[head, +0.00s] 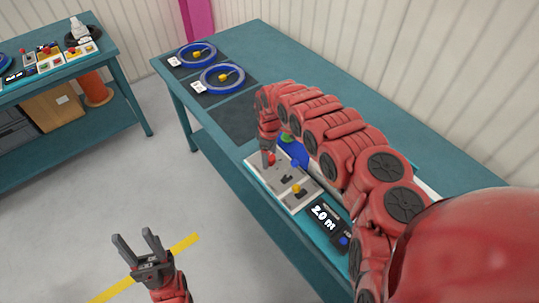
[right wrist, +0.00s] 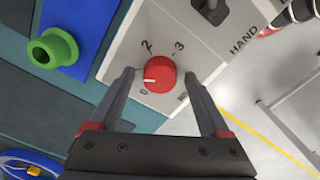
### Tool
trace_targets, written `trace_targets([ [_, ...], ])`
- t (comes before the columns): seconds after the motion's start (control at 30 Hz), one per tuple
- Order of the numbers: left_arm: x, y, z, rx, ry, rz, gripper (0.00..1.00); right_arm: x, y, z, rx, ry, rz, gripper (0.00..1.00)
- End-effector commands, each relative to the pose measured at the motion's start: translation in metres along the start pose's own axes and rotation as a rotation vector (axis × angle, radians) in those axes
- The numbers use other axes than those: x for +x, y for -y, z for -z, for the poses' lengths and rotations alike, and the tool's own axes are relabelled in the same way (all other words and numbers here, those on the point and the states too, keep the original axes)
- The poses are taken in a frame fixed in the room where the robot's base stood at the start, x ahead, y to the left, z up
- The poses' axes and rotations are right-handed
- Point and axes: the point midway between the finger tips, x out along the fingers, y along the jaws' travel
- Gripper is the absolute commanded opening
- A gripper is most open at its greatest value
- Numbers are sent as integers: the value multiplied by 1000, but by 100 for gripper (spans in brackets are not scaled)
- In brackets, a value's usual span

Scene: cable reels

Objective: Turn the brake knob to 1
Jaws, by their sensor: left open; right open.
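The red brake knob (right wrist: 160,75) sits on a light grey panel (right wrist: 119,52) in the right wrist view. Its white pointer line faces left and slightly down. The marks 0, 2 and 3 show around it; no 1 can be read, and a finger covers part of the left side. My right gripper (right wrist: 162,79) is open, with one finger on each side of the knob and visible gaps. In the head view the knob (head: 269,159) shows red under my right gripper (head: 267,150). My left gripper (head: 141,246) is open and empty above the floor.
A yellow knob (head: 297,189) and a display reading 2.0 (head: 326,220) stand nearer on the teal bench (head: 310,65). Blue reels (head: 222,77) lie at the far end. Another bench (head: 125,88) stands left.

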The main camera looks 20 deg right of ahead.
Motion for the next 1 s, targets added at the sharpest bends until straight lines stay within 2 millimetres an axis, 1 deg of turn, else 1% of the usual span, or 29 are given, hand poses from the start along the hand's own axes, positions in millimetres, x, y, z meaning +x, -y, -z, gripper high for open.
trace_targets([
  [0.17,-2,0,0,0,0,0,50,-6,-1,0,-1,-1,-1,80],
  [0.27,-4,0,-1,0,0,0,50,-17,-2,0,0,-2,-2,80],
  [0.7,-18,-1,-3,0,0,0,50,-89,-1,-1,1,2,-3,80],
  [0.73,-8,0,-2,0,0,0,50,-102,-3,-2,4,0,-4,80],
  [0.83,3,0,1,0,0,0,50,-123,-2,-1,1,-3,-4,80],
  [0.87,2,0,0,0,-1,0,50,-126,-2,-1,2,-2,-2,80],
  [1.0,4,0,1,0,0,0,50,-147,-2,-1,1,-1,-2,80],
])
